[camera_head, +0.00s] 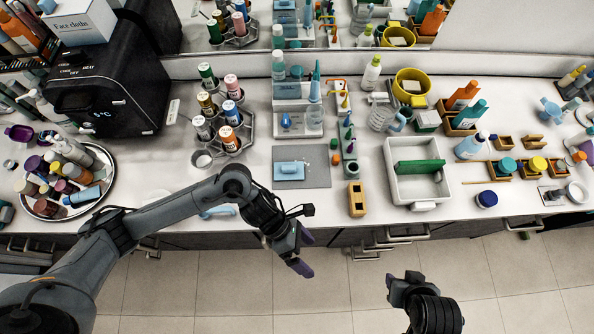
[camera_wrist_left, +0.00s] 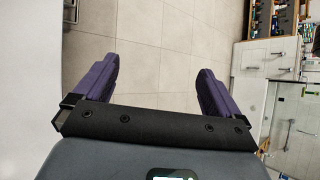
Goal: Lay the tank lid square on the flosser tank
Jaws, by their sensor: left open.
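A light blue lid-like piece with a raised grip (camera_head: 291,169) lies flat on a grey mat (camera_head: 318,180) near the counter's front edge; I take it for the tank lid. Behind it stands a white water flosser unit with a blue drop mark (camera_head: 308,120); its tank seems to be the upper part, but its opening is not clear. My left gripper (camera_head: 303,252) is open and empty, in front of the counter over the floor. Its purple fingers stand wide apart in the left wrist view (camera_wrist_left: 155,68). My right gripper (camera_head: 403,286) is at lower right, its fingers unclear.
Bottles in a rack (camera_head: 219,117) stand left of the mat. A narrow tray of small items (camera_head: 349,168) and a wooden block (camera_head: 357,200) stand right of it. A white bin with a green divider (camera_head: 405,187) is farther right. Drawer handles (camera_head: 407,231) stick out below the counter.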

